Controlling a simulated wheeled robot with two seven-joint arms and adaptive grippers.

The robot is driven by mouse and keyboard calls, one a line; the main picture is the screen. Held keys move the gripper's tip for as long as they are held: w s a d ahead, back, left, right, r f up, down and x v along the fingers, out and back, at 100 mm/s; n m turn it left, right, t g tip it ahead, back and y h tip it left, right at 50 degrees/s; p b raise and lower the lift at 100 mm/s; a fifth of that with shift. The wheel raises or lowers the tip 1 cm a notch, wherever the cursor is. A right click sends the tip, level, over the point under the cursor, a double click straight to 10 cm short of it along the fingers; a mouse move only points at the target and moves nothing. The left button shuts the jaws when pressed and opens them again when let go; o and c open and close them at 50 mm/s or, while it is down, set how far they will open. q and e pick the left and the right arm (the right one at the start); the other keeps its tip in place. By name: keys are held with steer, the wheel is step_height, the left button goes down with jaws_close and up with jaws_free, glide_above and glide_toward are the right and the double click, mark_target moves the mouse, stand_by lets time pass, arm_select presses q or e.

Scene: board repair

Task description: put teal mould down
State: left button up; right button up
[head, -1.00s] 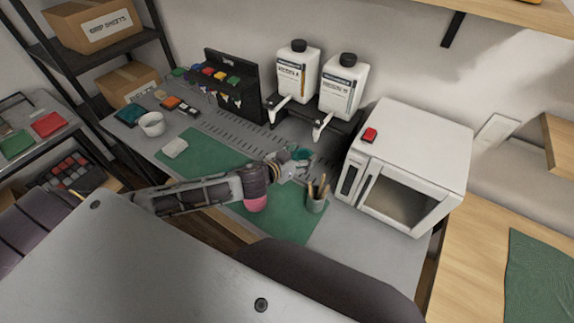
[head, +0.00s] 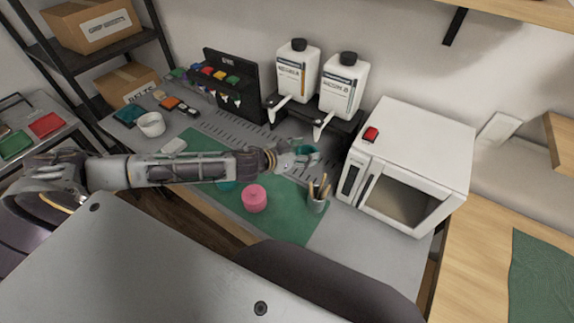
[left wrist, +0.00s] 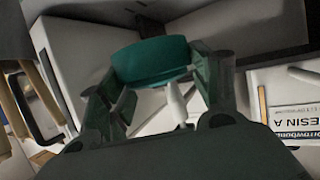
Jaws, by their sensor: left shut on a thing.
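The teal mould (left wrist: 152,62) sits between the two fingers of my left gripper (left wrist: 155,85) in the left wrist view, and the gripper is shut on it. In the head view my left gripper (head: 304,158) is above the back of the green mat (head: 285,222), in front of the resin bottles and left of the white oven. The held mould shows there only as a small teal patch, mostly covered by the gripper. Whether it touches anything below is hard to tell. My right gripper is not in view.
A pink round mould (head: 254,198) stands on the mat, with a teal piece (head: 228,185) partly hidden by my arm. A brush cup (head: 318,203) is close right of the gripper. Two resin bottles (head: 342,88) and an oven (head: 410,160) stand behind and right.

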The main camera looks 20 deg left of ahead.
mark_target(298, 149)
arm_select(q)
steer(key=shift+w+a+f+m+g+h+b, duration=0.1)
steer(key=shift+w+a+m+g+h+b, duration=0.25)
steer(key=shift+m+h, duration=0.35)
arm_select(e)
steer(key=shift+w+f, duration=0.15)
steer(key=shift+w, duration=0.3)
arm_select(q)
steer(key=shift+w+a+f+m+g+h, duration=0.15)
steer(key=shift+a+m+g+h, duration=0.1)
steer(key=shift+m+g+h, duration=0.35)
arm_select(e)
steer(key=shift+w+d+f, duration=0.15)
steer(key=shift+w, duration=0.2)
arm_select(q)
steer(key=shift+w+a+f+m+g+h+b, duration=0.1)
steer(key=shift+a+f+m+g+h+b, duration=0.05)
steer(key=shift+a+m+g+h+b, duration=0.15)
steer(key=shift+w+a+f+m+g+h+b, duration=0.1)
steer(key=shift+a+m+g+h+b, duration=0.1)
steer(key=shift+a+m+b, duration=0.15)
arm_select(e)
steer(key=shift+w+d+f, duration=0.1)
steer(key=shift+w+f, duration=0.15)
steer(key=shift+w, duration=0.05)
arm_select(q)
steer(key=shift+a, duration=0.15)
